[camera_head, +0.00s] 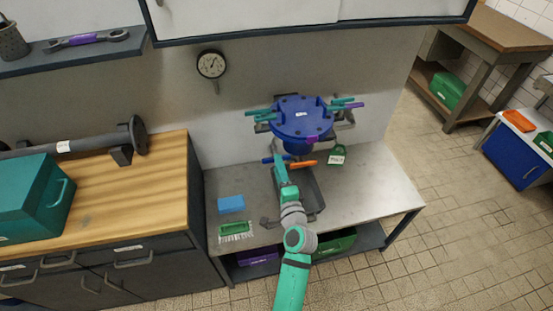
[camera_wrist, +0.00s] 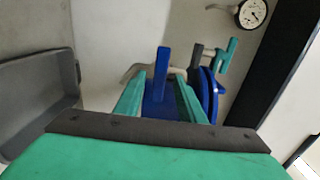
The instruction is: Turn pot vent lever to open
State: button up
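A blue pot with a round bolted lid (camera_head: 302,118) stands at the back of the metal bench; part of it shows in the wrist view (camera_wrist: 208,95). A blue lever (camera_head: 268,160) and an orange lever (camera_head: 304,163) show low at its front. Which one is the vent lever, I cannot tell. My gripper (camera_head: 281,163) is at the pot's lower front, between these levers in the head view. In the wrist view its two teal fingers are apart, with an upright blue bar (camera_wrist: 162,66) between their tips. Gaps show beside the bar; contact is not visible.
A grey tray (camera_head: 315,188) lies under my arm; its rim shows in the wrist view (camera_wrist: 40,70). A blue sponge (camera_head: 231,204), a green brush (camera_head: 234,229) and a green tag (camera_head: 338,155) are on the bench. A gauge (camera_head: 212,64) hangs on the wall. The bench's right side is clear.

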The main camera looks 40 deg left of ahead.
jog(key=shift+x, duration=2.1)
jog(key=shift+w, duration=0.1)
grip_shut()
jog(key=shift+a, duration=0.1)
